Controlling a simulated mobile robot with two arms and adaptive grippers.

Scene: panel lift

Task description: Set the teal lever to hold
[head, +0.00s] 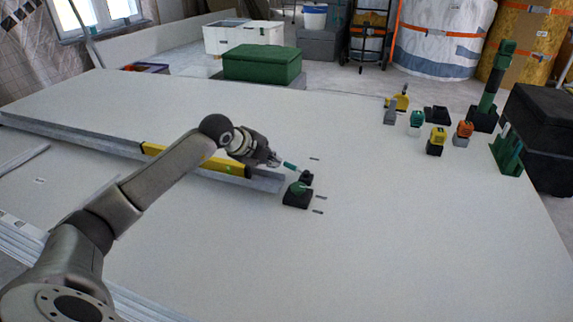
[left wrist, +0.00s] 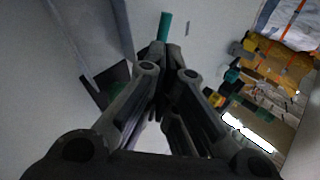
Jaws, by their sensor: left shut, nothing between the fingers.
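The teal lever (head: 290,166) slants up and to the left from a small black base (head: 306,177) on the white panel. My left gripper (head: 276,161) is shut, with its fingertips close to the free end of the lever. In the left wrist view the teal lever (left wrist: 164,27) shows just beyond the shut fingertips (left wrist: 168,50). I cannot tell whether they touch it. Small dark marks lie on the panel near the lever, too small to read. My right gripper is not in view.
A black box with a round green top (head: 298,188) stands just in front of the lever base. A yellow level (head: 232,168) lies along the grey rail behind my arm. Several small tools (head: 437,139) stand at the right. The panel's front right is clear.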

